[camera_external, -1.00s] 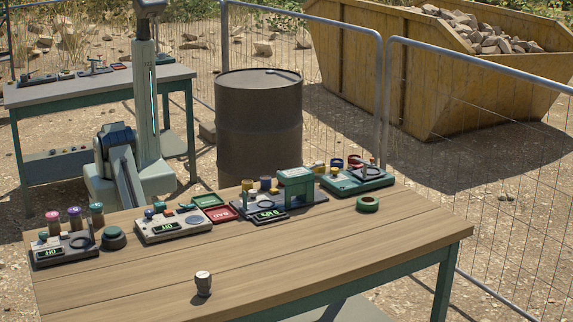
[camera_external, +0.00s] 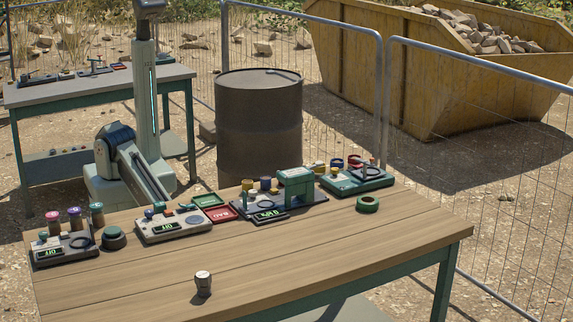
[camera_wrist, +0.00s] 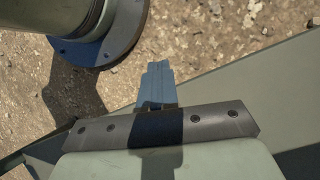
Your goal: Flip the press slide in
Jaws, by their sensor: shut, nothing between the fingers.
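The likely press is the dark-based station (camera_external: 280,204) with a green bridge-shaped housing (camera_external: 296,186), at the back middle of the wooden table in the external view. It has a small lit display and several coloured caps beside the housing. I cannot make out its slide or tell which way the slide stands. My gripper (camera_wrist: 158,83) shows in the wrist view with its blue-grey fingers together, over bare ground and with nothing held. In the external view my forearm reaches down behind the table, and the gripper is hidden there. It is clear of the press.
A grey station (camera_external: 173,223), green tray (camera_external: 207,200) and red tray (camera_external: 219,213) lie left of the press. A station with jars (camera_external: 64,246) is at far left, a teal one (camera_external: 356,180) at right. A green ring (camera_external: 367,204) and small knob (camera_external: 203,284) stand apart. The table's front is mostly clear.

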